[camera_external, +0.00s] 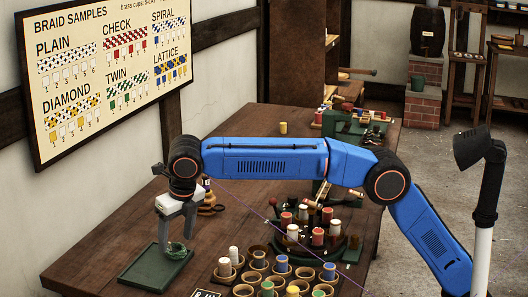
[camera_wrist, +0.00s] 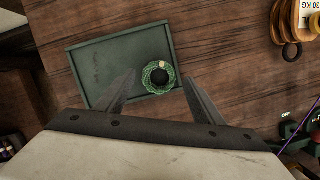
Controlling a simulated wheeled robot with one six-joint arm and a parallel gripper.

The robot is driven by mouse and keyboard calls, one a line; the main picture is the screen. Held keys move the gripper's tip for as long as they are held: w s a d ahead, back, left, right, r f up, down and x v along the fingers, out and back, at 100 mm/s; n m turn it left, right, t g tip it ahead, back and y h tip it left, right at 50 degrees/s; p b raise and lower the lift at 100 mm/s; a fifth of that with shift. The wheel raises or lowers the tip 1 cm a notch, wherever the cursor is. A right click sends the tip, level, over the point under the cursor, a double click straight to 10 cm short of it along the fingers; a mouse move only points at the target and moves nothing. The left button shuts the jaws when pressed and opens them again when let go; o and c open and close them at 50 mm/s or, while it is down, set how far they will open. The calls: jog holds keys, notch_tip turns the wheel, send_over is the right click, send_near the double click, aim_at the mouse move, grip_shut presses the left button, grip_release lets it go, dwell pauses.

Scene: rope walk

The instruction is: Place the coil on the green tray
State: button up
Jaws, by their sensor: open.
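The green tray (camera_external: 140,272) lies on the wooden table, and it also shows in the wrist view (camera_wrist: 92,57). The coil (camera_external: 176,251) is a small ring of green cord with a pale tag. It rests on the tray, near one corner, as the wrist view shows the coil (camera_wrist: 151,85) inside the rim. My gripper (camera_external: 176,237) is directly above the coil, pointing down. Its two fingers (camera_wrist: 158,80) are spread apart on either side of the coil, with gaps between, and hold nothing.
Several cups with coloured bobbins (camera_external: 268,288) stand to the right of the tray. Behind them is a round stand of bobbins (camera_external: 318,236). Wooden rings (camera_wrist: 287,22) lie to the tray's right in the wrist view. Bare table (camera_external: 105,262) is left of the tray.

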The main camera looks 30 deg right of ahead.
jog(key=v, duration=1.1)
jog(key=w+d+r+m, duration=0.2)
jog(key=w+d+m, duration=0.3)
jog(key=d, duration=0.7)
jog(key=w+d+r+m, duration=0.2)
jog(key=w+d+m, duration=0.2)
jog(key=w+d, duration=0.6)
jog(key=s+d+f+m+t, duration=0.15)
jog(key=d+m, duration=0.65)
jog(key=d, duration=1.7)
jog(key=s+d+f+m, duration=0.2)
jog(key=d+m, duration=0.1)
jog(key=d, duration=0.3)
jog(key=s+d+f+m, duration=0.2)
jog(key=s+d+m, duration=0.1)
jog(key=d, duration=0.3)
jog(key=s+d+f+m+h, duration=0.1)
jog(key=s+d+f+m, duration=1.6)
jog(key=s+d+f, duration=0.3)
jog(key=shift+d+f+m, duration=0.25)
jog(key=shift+f+m, duration=0.05)
jog(key=shift+f, duration=0.25)
jog(key=shift+t, duration=0.25)
